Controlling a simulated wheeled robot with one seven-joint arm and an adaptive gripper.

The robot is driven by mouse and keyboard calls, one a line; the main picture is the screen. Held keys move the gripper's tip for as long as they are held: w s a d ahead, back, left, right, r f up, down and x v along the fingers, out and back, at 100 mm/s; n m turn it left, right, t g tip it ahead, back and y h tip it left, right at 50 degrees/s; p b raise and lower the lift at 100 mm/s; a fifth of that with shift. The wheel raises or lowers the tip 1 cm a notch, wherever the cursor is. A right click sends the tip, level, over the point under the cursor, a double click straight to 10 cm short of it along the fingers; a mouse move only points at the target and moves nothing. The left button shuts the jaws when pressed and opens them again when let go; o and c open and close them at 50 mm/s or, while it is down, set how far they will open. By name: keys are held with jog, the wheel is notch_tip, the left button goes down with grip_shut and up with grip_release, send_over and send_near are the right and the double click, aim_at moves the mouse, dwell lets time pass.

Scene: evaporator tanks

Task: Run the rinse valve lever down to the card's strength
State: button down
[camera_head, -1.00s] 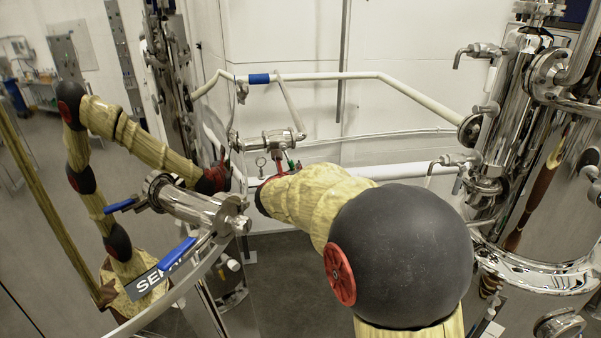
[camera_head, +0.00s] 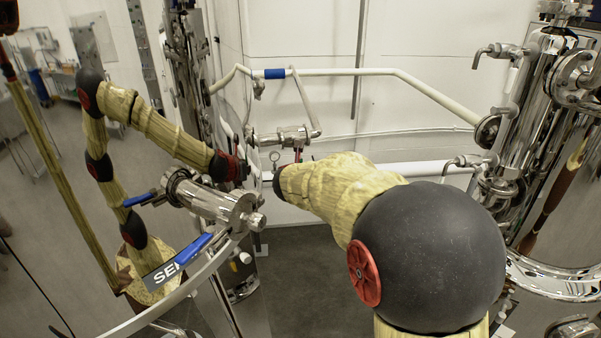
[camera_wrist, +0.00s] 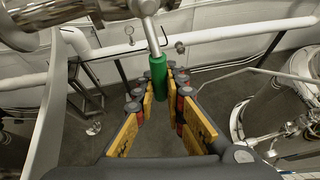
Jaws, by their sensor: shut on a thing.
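The rinse valve lever has a green grip (camera_wrist: 159,76) on a bare metal stem, hanging down from a steel valve body at the top of the wrist view. My gripper (camera_wrist: 162,88) has its yellow-padded fingers on either side of the green grip, shut on its lower part. In the head view my own arm hides the gripper and most of the lever. A steel valve body (camera_head: 283,137) shows just above my arm there. I cannot make out a card with a strength in either view.
Steel tanks and fittings (camera_head: 540,110) stand at the right. Grey floor (camera_head: 310,265) is open below.

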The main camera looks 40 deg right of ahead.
jog(key=c, duration=1.9)
grip_release()
jog(key=shift+a, duration=0.1)
jog(key=v, duration=1.2)
jog(key=shift+w, duration=0.1)
